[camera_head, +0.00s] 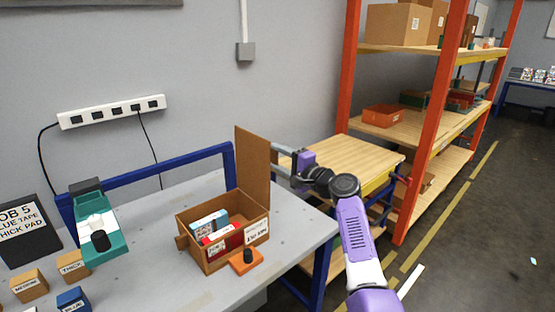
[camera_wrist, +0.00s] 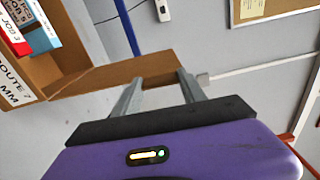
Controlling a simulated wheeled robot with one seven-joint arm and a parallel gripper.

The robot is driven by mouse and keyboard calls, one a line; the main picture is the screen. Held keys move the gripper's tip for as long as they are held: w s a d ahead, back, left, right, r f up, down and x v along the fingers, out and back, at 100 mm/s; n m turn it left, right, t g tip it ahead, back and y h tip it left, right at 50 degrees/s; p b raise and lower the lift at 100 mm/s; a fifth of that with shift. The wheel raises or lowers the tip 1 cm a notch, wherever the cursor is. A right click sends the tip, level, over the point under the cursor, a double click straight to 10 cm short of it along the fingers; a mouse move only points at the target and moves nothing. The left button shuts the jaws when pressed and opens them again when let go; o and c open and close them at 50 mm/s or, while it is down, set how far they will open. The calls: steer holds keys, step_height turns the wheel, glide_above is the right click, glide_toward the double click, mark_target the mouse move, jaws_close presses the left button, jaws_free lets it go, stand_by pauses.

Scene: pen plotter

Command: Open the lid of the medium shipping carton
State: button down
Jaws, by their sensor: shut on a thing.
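The medium shipping carton (camera_head: 222,254) is a brown cardboard box on the grey table, with a white label on its front. Its lid (camera_head: 252,165) stands upright at the right side, and the carton is open at the top. Small boxes with white, blue and red faces (camera_head: 214,228) lie inside. My gripper (camera_head: 276,151) is at the lid's right side, near its upper part, shut on the lid. In the wrist view the lid (camera_wrist: 95,78) runs from the carton wall to the fingertips (camera_wrist: 160,76). The exact contact at the fingertips is hard to see.
An orange block (camera_head: 246,262) sits in front of the carton. A teal device (camera_head: 98,232) and small labelled boxes (camera_head: 74,266) stand on the left of the table (camera_head: 160,285). A wooden-topped bench (camera_head: 345,160) and orange shelving (camera_head: 420,170) are at right.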

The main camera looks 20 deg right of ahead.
steer(key=c, duration=0.6)
jaws_free()
steer(key=shift+c, duration=0.2)
steer(key=v, duration=0.8)
steer(key=shift+b, duration=0.3)
steer(key=shift+w, duration=0.1)
